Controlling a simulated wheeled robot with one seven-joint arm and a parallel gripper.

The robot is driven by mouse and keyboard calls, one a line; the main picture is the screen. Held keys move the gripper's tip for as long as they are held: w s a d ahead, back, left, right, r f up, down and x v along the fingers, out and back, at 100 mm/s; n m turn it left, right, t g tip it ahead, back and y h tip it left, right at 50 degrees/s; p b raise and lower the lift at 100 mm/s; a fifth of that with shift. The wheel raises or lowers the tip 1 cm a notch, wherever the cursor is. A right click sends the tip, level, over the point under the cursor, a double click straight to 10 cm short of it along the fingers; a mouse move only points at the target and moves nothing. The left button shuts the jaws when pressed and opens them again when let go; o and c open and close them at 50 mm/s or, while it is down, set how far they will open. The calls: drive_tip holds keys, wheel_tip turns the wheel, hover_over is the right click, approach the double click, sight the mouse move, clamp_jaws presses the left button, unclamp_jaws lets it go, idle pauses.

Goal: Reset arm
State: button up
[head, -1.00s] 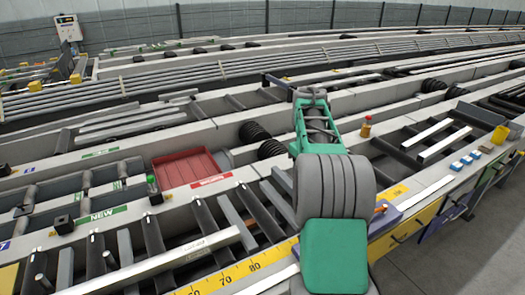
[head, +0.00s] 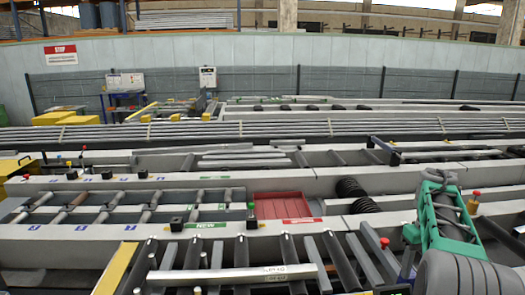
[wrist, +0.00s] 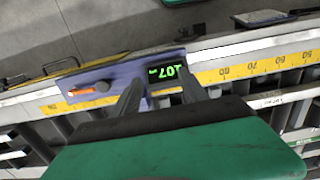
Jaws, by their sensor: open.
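My arm, green and grey, stands at the right of the head view, and its gripper end is not clearly visible there. In the wrist view my gripper (wrist: 155,88) has two dark fingers set apart with nothing between them. Past the fingertips is a purple-blue plate (wrist: 75,82) with a small black display (wrist: 167,72) showing green digits, partly hidden by a finger. An orange-handled tool or knob (wrist: 88,90) is on the plate. A yellow measuring scale (wrist: 235,73) runs along the table edge on both sides of the plate.
The runout table carries rollers and a long light bar (head: 232,274) in front. A red tray (head: 283,206) is set in the table at the middle. A white control box (head: 208,77) stands at the back. Open grey floor (wrist: 100,30) lies beyond the edge in the wrist view.

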wheel_tip(320, 180, down, 8)
drive_tip(key=r+m, duration=0.1)
drive_tip(key=m, duration=0.4)
drive_tip(key=s+a+f+m, duration=0.1)
drive_tip(key=s+a+f, duration=0.5)
drive_tip(key=s+a, duration=0.2)
drive_tip(key=s+a+r+n+t, duration=0.1)
drive_tip(key=s+a+r+n, duration=0.15)
drive_tip(key=s+a, duration=0.85)
drive_tip(key=w+a+r+n+t, duration=0.2)
drive_tip(key=a+r+n+t, duration=0.1)
drive_tip(key=a+r, duration=0.4)
drive_tip(key=a, duration=0.3)
drive_tip(key=shift+w, duration=0.4)
